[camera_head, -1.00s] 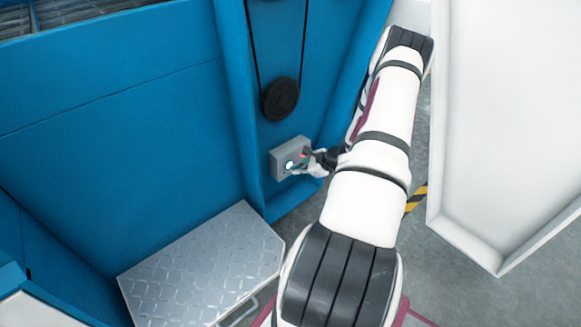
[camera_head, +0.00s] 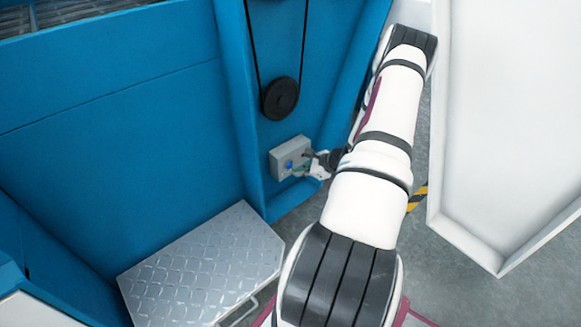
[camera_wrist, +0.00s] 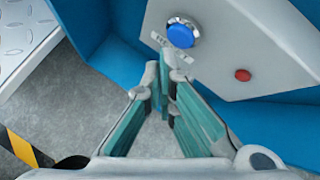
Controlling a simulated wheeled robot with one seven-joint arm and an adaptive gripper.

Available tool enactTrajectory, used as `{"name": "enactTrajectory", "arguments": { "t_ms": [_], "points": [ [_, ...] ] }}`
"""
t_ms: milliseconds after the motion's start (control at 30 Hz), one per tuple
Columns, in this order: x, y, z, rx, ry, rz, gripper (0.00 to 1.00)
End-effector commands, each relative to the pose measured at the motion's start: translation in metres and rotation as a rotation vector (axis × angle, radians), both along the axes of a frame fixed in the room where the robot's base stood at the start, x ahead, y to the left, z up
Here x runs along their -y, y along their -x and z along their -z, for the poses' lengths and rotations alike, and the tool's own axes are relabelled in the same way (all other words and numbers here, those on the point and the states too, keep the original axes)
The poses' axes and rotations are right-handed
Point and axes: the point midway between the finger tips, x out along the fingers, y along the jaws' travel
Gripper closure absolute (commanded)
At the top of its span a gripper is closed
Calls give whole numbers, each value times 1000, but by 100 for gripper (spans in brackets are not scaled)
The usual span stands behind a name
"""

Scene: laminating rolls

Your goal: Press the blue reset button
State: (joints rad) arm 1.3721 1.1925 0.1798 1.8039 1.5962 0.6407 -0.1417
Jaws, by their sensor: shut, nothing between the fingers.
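The blue reset button (camera_wrist: 181,33) sits in a silver ring on the grey control box (camera_wrist: 240,60), with a partly covered label beside it. In the head view the blue button (camera_head: 289,165) shows on the front of the box (camera_head: 284,148). My gripper (camera_wrist: 166,62) is shut and empty. In the wrist view its fingertips overlap the label just below the button; I cannot tell whether they touch the box. In the head view my gripper (camera_head: 306,168) is at the box's right side, near the button.
A red button (camera_wrist: 243,75) is on the same box, to the right in the wrist view. A black pulley (camera_head: 280,98) with a belt is above the box on the blue machine (camera_head: 110,130). A metal step (camera_head: 205,265) is at lower left and a white panel (camera_head: 505,110) at right.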

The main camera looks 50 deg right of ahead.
Motion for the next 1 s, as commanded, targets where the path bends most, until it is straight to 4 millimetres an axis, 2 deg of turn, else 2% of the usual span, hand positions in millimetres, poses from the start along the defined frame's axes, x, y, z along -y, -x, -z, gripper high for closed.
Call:
{"name": "enactTrajectory", "arguments": {
  "t_ms": [433, 1000],
  "points": [
    [-1, 6, 0, -2, 0, 3, 100],
    [-11, 50, 0, -1, 0, 2, 100]
  ]
}}
